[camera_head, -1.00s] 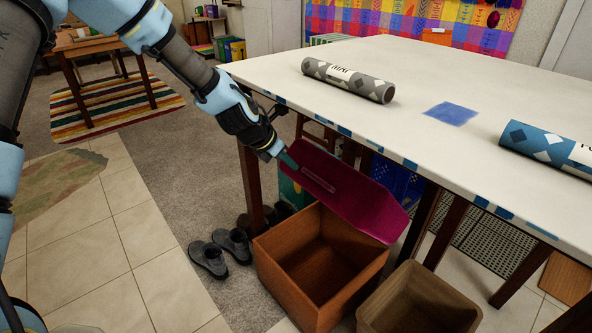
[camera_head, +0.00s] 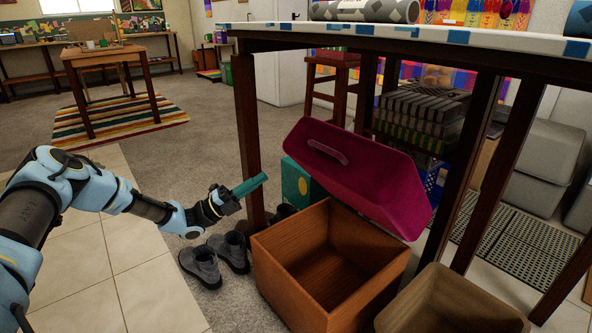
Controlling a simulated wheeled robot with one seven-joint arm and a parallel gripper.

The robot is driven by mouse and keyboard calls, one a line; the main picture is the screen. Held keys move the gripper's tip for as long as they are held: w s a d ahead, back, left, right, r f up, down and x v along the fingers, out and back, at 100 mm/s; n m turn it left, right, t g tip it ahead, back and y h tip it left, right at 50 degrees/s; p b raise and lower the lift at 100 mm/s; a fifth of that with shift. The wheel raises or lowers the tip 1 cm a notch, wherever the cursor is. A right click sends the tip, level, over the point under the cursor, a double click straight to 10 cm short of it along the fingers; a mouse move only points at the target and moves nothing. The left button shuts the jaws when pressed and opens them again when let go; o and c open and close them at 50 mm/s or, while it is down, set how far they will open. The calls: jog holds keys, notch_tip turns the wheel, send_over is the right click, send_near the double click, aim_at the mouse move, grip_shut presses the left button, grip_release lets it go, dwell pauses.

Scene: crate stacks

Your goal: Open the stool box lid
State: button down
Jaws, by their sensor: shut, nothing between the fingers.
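The stool box (camera_head: 290,262) is an open-topped orange-brown wooden box on the floor under the table's edge, and its inside looks empty. Its magenta lid (camera_head: 385,185) is raised and tilted back at the box's rear edge, with a pale handle (camera_head: 328,151) on it. My gripper (camera_head: 258,183) is shut and empty, with teal fingers pointing right. It is left of the lid, in front of a table leg in the picture, and looks apart from the lid and box.
The white table (camera_head: 270,27) stands over the box, its dark legs close around it. A brown bin (camera_head: 450,300) stands at the box's right. Dark shoes (camera_head: 202,265) lie left of the box. A teal box (camera_head: 297,182) is behind. The tiled floor at left is clear.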

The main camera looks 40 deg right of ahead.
aim_at(299, 151)
jog(key=x, duration=0.4)
jog(key=b+x, duration=0.1)
jog(key=x, duration=0.8)
jog(key=shift+w+d+r, duration=0.15)
jog(key=shift+d+r, duration=0.1)
jog(key=shift+r, duration=0.15)
